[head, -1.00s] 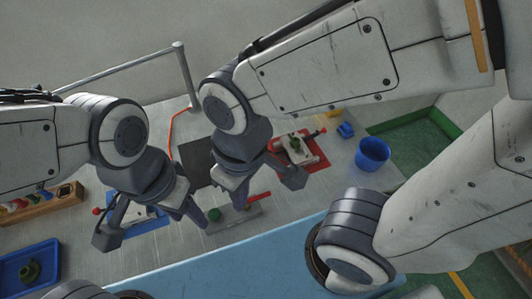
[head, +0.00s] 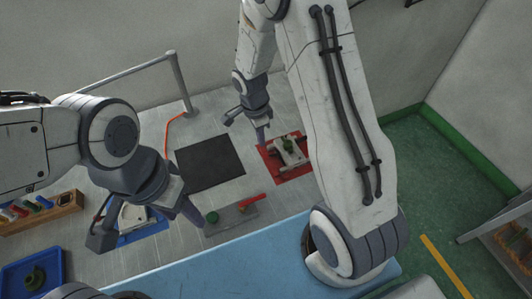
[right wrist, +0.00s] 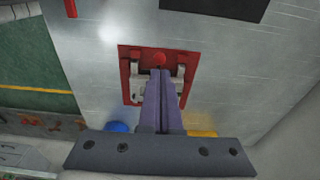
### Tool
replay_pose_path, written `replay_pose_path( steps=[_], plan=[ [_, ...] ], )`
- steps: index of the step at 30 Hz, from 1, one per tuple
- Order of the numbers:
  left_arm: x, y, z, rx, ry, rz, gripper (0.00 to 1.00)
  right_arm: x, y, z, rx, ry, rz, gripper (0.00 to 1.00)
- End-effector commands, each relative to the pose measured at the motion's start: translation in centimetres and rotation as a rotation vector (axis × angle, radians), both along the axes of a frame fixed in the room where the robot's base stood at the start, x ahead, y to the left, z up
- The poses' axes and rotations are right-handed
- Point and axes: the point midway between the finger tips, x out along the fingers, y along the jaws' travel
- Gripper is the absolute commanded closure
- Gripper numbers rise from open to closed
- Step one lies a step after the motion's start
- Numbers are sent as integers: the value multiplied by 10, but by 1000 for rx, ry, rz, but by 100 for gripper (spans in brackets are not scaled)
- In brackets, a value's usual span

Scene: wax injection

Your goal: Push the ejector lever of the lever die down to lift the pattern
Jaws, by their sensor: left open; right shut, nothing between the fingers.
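The lever die (head: 290,152) is a grey block on a red mat (head: 272,162), with a green pattern (head: 288,144) on it, in the head view. In the right wrist view its grey sides (right wrist: 134,82) show on both sides of my fingers, and the red knob (right wrist: 160,58) of its lever shows just past the tips. My right gripper (head: 263,141) is shut and empty at the mat's left back edge; I cannot tell whether it touches the knob. My fingers (right wrist: 160,75) hide the die's middle in the wrist view. My left gripper (head: 190,213) is open and empty.
A second die (head: 134,215) on a blue mat sits under my left gripper. A grey plate (head: 228,220) bears a green disc (head: 212,216) and a red handle (head: 252,200). A dark mat (head: 210,163) lies clear in the middle. A blue tray (head: 52,262) stands front left.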

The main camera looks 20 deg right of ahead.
Motion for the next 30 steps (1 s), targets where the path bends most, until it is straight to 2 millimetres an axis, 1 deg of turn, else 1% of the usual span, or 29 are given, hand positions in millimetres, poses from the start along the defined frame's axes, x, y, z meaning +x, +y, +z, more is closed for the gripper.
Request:
replay_pose_path(
  steps=[10,14,20,27,30],
  plan=[
    [0,0,0,0,0,0,44,0,-1,-2,0,-1,-11,100],
    [0,0,-3,0,0,0,44,0,-1,-6,0,0,-10,100],
    [0,0,-15,0,0,-1,44,0,-3,-24,-1,2,-9,100],
    [0,0,-34,0,0,-2,44,0,-6,-55,0,2,-10,100],
    [0,0,-40,0,0,-2,44,0,-7,-65,0,1,-10,100]
  ],
)
